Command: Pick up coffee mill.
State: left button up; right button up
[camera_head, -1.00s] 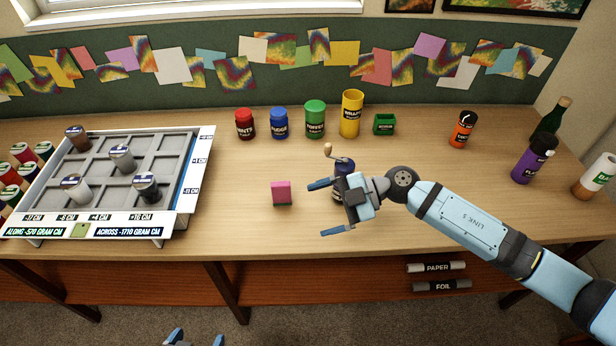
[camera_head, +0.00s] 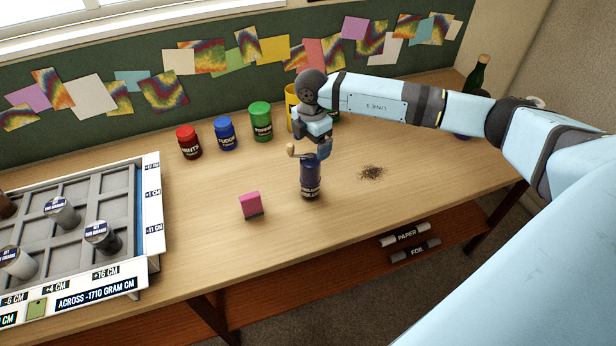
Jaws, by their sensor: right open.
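The coffee mill (camera_head: 310,181) is a dark blue, labelled cylinder standing upright on the table right of the pink sponge. Its crank with a tan knob (camera_head: 291,149) sticks out to the left at the top. My right gripper (camera_head: 311,150) points down at the top of the mill, its fingers open around or just above it. The gripper hides part of the mill's top, and I cannot tell whether the fingers touch it. My left gripper is out of view.
A pink sponge (camera_head: 250,205) stands left of the mill, and a patch of dark grounds (camera_head: 372,173) lies to its right. Red (camera_head: 188,142), blue (camera_head: 226,133) and green (camera_head: 261,121) jars stand behind. A compartment tray (camera_head: 152,200) is at the left.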

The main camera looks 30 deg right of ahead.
aim_at(311, 155)
notch_tip(311, 155, down, 3)
jog(key=shift+f, duration=0.1)
jog(key=shift+a+f+p, duration=0.1)
jog(key=shift+f+p, duration=0.7)
jog(key=shift+f, duration=1.8)
jog(key=c, duration=1.5)
jog(key=shift+r, duration=0.1)
jog(key=shift+c, duration=0.2)
